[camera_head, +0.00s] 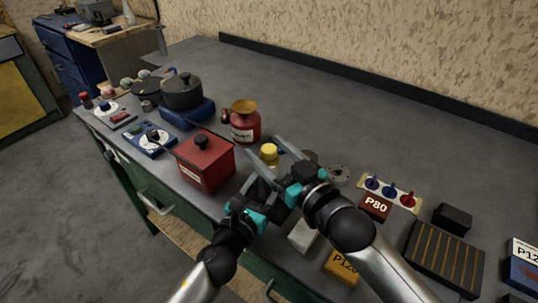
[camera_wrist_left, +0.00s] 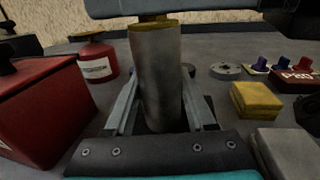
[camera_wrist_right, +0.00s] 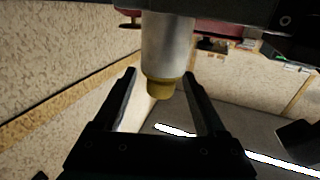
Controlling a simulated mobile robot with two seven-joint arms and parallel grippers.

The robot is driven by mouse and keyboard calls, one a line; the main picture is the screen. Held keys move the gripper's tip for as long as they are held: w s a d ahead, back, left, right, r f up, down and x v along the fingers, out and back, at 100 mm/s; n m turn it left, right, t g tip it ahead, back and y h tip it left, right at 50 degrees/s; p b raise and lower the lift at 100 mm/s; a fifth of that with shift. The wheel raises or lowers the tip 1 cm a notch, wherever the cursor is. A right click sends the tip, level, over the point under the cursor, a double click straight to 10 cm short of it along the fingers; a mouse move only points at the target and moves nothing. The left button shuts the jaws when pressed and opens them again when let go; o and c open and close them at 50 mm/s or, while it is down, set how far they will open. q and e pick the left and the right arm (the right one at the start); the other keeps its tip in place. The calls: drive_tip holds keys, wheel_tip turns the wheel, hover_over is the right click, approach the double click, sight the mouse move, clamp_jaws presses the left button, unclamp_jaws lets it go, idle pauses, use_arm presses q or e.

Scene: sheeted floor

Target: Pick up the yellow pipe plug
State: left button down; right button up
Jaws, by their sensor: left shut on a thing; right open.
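The yellow pipe plug (camera_head: 269,153) shows in the head view as a yellow cap at the end of a grey pipe, just right of the red box. In the left wrist view the grey pipe (camera_wrist_left: 157,75) stands upright between the fingers of my left gripper (camera_wrist_left: 158,100), which is shut on it. A yellow edge shows at its top, partly hidden by my right gripper. In the right wrist view the plug (camera_wrist_right: 162,88) lies between the spread fingers of my right gripper (camera_wrist_right: 160,78), which is open around it. I cannot tell whether either finger touches it.
A red lidded box (camera_head: 207,162) stands close left of the grippers, with a red canister (camera_head: 245,124) behind. A dark pot (camera_head: 182,92) sits on a blue burner. Sandpaper blocks (camera_head: 376,206) and a plug strip (camera_head: 390,191) lie to the right. The back of the bench is clear.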

drive_tip(key=shift+x, duration=1.45)
drive_tip(key=shift+r, duration=0.1)
drive_tip(key=shift+s, duration=0.1)
clamp_jaws()
